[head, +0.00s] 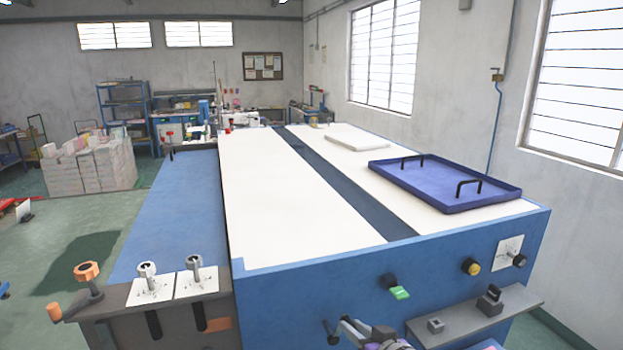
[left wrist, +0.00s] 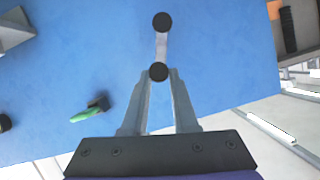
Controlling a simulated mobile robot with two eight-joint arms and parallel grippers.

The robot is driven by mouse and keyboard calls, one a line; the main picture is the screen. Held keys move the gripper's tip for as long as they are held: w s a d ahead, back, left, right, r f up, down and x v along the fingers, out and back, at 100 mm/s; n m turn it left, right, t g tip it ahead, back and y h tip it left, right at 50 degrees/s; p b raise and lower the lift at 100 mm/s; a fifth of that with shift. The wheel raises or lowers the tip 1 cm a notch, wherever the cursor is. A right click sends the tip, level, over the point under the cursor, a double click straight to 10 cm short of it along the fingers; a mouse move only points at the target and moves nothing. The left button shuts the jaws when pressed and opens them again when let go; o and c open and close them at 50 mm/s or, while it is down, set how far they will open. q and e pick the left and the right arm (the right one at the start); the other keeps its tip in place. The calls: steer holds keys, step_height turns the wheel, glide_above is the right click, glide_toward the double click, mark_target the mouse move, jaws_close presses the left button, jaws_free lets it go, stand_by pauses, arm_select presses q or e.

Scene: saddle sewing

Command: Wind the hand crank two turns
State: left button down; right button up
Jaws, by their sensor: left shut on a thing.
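The hand crank is on the blue front panel of the long table. In the left wrist view the crank (left wrist: 161,46) is a short pale arm with a black round knob at each end. My left gripper (left wrist: 158,75) is shut on the nearer knob, with one finger on each side of it. In the head view the crank (head: 332,338) shows only partly at the bottom edge, and my left gripper (head: 350,325) is beside it. The lower part of the crank is cut off there. My right gripper is not in view.
A green-handled switch (head: 398,292) and a yellow knob (head: 471,267) stick out of the blue panel (head: 300,290) up and right of the crank. A grey shelf (head: 460,318) juts out at right. A blue tray (head: 450,195) lies on the white tabletop (head: 285,215).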

arm_select(q)
steer(key=shift+s+a+r, duration=0.1)
steer(key=shift+s+a, duration=0.05)
steer(key=shift+a, duration=0.25)
steer(key=shift+s+a+r, duration=0.1)
steer(key=shift+a, duration=0.3)
steer(key=shift+a, duration=0.1)
steer(key=c, duration=1.6)
jaws_free()
steer(key=shift+s+a, duration=0.25)
steer(key=shift+a, duration=0.45)
steer(key=c, duration=1.6)
jaws_free()
steer(key=shift+a+f, duration=0.1)
steer(key=c, duration=1.6)
jaws_free()
steer(key=shift+s+a, duration=0.1)
steer(key=shift+a, duration=0.1)
steer(key=c, duration=1.1)
jaws_free()
steer(key=shift+a+f, duration=0.1)
steer(key=shift+a, duration=0.05)
steer(key=o, duration=0.9)
